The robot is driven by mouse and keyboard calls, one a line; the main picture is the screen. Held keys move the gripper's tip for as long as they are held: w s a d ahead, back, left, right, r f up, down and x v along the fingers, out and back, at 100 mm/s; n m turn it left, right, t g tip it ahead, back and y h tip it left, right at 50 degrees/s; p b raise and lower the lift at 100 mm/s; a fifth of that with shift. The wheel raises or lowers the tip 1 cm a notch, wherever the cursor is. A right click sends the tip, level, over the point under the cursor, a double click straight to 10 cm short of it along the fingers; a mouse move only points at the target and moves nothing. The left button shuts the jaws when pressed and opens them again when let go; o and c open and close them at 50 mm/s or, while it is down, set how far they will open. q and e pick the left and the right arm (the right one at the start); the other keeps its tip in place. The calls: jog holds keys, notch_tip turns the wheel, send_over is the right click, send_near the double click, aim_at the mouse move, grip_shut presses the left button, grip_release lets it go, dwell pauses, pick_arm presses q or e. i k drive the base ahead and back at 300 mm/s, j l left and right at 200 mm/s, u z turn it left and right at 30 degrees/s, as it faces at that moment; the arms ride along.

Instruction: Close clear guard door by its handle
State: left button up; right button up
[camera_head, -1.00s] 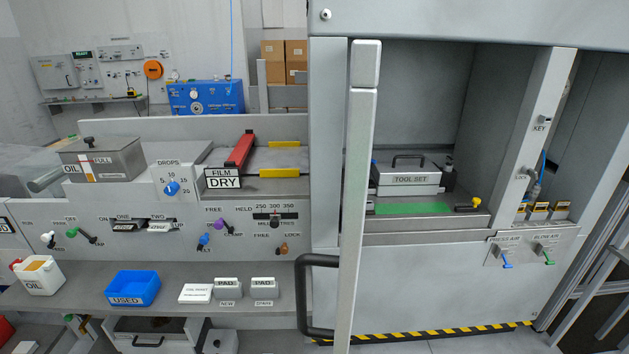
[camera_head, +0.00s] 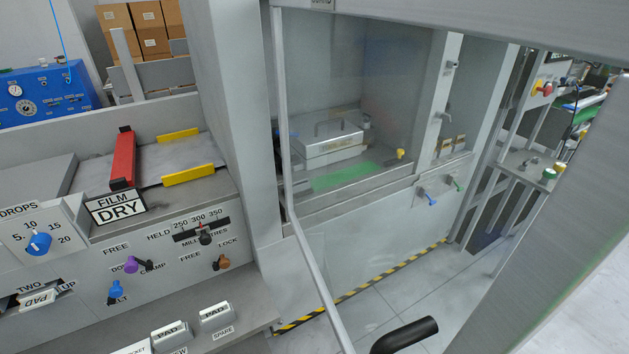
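The clear guard door (camera_head: 385,215) stands open, swung out toward me. I look through its pane at the press chamber. Its thin grey frame runs down the left side (camera_head: 283,120), and its thick near bar (camera_head: 560,210) crosses the right of the view. The door's black handle (camera_head: 405,335) shows at the bottom edge, partly cut off. Neither of my grippers is in view, and nothing is seen touching the handle.
Behind the pane are the tool set box (camera_head: 330,143), a green strip (camera_head: 345,177) and blue (camera_head: 428,198) and green levers. A yellow-black floor stripe (camera_head: 360,287) runs along the press. The control bench (camera_head: 160,240) with knobs is at left. Floor (camera_head: 400,290) by the press is clear.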

aim_at(583, 223)
jog(key=k+j+z, duration=0.65)
jog(key=j+z, duration=0.15)
jog(key=k+j, duration=0.05)
jog(key=j, duration=0.05)
